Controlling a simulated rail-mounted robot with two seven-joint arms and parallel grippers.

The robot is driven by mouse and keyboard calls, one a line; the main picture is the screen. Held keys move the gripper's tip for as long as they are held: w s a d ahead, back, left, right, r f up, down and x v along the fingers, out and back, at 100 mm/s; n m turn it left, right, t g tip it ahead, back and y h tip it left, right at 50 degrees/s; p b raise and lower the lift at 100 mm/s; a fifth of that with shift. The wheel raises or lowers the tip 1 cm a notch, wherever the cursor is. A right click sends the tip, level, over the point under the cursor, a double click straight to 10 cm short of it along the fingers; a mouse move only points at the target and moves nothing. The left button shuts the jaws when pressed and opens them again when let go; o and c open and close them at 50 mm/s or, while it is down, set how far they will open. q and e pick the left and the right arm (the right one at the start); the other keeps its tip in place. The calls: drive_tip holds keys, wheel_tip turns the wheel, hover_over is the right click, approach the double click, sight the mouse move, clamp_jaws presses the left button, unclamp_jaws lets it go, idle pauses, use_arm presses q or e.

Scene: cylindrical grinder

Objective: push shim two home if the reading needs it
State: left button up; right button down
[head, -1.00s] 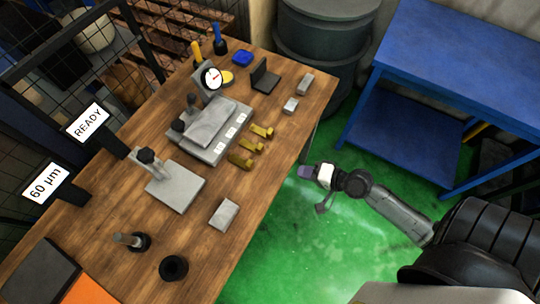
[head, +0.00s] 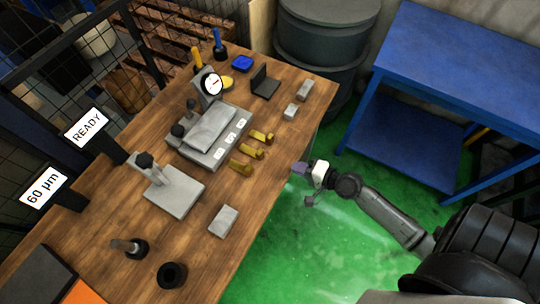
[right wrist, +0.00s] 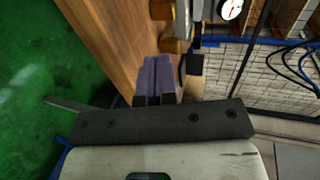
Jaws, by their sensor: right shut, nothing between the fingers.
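Three brass shims stick out along the right side of a grey fixture (head: 190,150) in the head view. The middle shim (head: 252,152) lies between the upper shim (head: 262,137) and the lower shim (head: 240,167). White tags mark the fixture's side, too small to read surely. A dial gauge (head: 211,85) stands at the fixture's back; a sign (head: 44,187) reads 60 µm. My right gripper (head: 298,168) is shut and empty, off the bench's right edge and apart from the shims. Its purple fingers (right wrist: 157,78) are together in the right wrist view. My left gripper is not visible.
A READY sign (head: 86,128) stands at the bench's left edge. A grey stand (head: 173,193), a loose grey block (head: 223,221) and a black ring (head: 172,275) sit on the wooden bench nearer the front. A blue table (head: 460,55) stands right. Green floor (head: 310,240) is open below my arm.

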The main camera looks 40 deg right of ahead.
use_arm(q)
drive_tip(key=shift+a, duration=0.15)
use_arm(e)
approach(263, 154)
drive_tip(key=x, duration=0.5)
drive_tip(key=shift+a+f, duration=0.15)
drive_tip(key=shift+f, duration=0.15)
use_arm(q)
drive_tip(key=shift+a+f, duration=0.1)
use_arm(e)
drive_tip(key=shift+w+a, duration=0.3)
drive_tip(key=shift+w, duration=0.65)
